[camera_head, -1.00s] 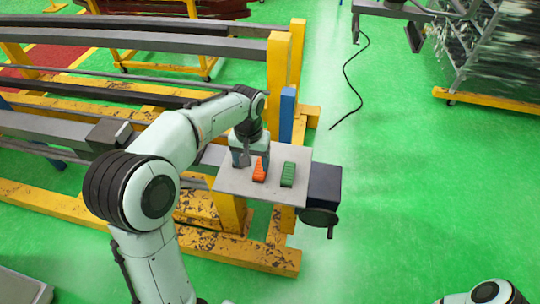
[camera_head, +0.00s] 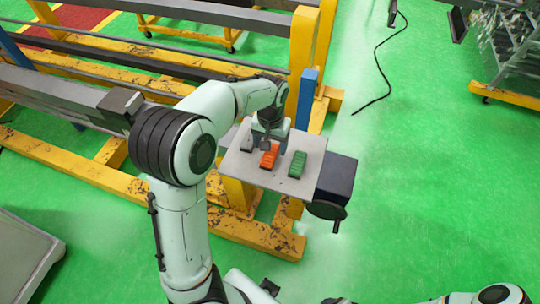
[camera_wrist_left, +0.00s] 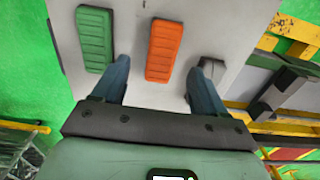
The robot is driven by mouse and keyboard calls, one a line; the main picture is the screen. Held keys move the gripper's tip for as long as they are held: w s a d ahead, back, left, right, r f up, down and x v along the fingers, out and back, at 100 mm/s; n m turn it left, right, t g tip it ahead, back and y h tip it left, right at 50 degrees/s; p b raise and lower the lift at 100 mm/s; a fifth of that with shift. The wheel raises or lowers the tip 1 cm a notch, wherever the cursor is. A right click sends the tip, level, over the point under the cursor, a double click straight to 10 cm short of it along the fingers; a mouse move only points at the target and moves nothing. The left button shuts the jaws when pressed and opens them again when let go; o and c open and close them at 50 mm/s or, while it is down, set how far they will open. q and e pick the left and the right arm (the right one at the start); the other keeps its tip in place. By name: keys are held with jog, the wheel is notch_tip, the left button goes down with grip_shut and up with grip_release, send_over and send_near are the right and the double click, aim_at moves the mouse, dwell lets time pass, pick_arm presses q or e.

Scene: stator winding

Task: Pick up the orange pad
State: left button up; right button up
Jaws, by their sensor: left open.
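The orange pad (camera_head: 270,158) lies on a light grey plate (camera_head: 278,183), between a green pad (camera_head: 297,164) and a grey piece (camera_head: 247,142). My left gripper (camera_head: 268,143) is open and empty above the plate, at the far end of the orange pad. In the left wrist view the orange pad (camera_wrist_left: 164,48) lies lengthwise between the two spread fingers (camera_wrist_left: 166,68), with a gap on each side. The right finger partly hides the grey piece (camera_wrist_left: 213,67). The green pad (camera_wrist_left: 95,38) is outside the left finger. My right gripper is out of view.
A dark box with a hand crank (camera_head: 335,185) sits at the plate's right edge. A blue post (camera_head: 307,98) and yellow frame (camera_head: 300,65) stand just behind.

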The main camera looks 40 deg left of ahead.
aim_at(270, 154)
pick_arm(q)
notch_tip(270, 154, down, 5)
jog(key=shift+a+r, duration=0.15)
jog(key=shift+r, duration=0.05)
jog(key=shift+c, duration=0.3)
jog(key=c, duration=1.1)
jog(key=shift+r, duration=0.1)
